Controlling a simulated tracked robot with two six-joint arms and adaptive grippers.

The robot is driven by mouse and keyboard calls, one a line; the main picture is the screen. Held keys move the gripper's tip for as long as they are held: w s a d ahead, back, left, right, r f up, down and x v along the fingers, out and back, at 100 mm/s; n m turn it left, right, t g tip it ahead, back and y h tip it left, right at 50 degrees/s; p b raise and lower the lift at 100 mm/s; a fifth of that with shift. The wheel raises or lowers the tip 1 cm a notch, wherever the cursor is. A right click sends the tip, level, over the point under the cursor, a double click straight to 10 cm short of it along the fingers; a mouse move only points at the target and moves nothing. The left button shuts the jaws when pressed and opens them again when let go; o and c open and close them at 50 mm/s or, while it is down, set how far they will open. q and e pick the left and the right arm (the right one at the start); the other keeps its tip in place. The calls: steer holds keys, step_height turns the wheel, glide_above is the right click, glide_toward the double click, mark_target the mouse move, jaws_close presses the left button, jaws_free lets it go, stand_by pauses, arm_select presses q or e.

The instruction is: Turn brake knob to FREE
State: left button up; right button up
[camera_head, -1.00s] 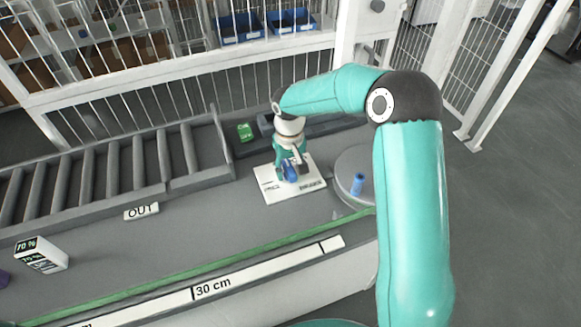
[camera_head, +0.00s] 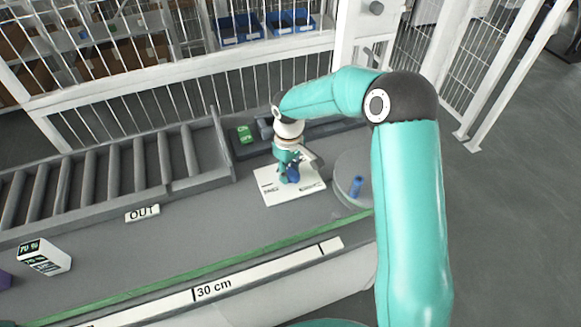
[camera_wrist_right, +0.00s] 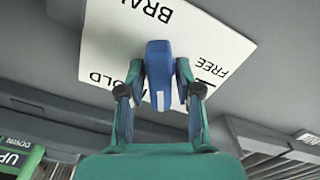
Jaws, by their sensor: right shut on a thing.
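The brake knob (camera_wrist_right: 158,72) is a blue bar on a white plate (camera_wrist_right: 100,40) marked BRAKE, HOLD and FREE. In the wrist view FREE reads on the right and HOLD, partly covered, on the left; I cannot tell which mark the knob points to. My right gripper (camera_wrist_right: 160,88) is shut on the knob, one finger on each side. In the head view the knob (camera_head: 292,175) is partly hidden by my right gripper (camera_head: 289,172), which reaches down over the plate (camera_head: 310,187). My left gripper is out of view.
A grey round base with a blue peg (camera_head: 356,187) stands right of the plate. A green button (camera_head: 245,134) sits behind it on the left; the wrist view shows UP and DOWN labels. Rollers (camera_head: 120,170) lie left, a white 70 % block (camera_head: 43,257) front left. Mesh fencing stands behind.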

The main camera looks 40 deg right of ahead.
steer(key=shift+n, duration=0.5)
steer(key=n+p, duration=0.1)
steer(key=n, duration=0.2)
steer(key=shift+r, duration=0.1)
steer(key=n, duration=0.3)
steer(key=shift+p, duration=0.3)
steer(key=shift+n, duration=0.3)
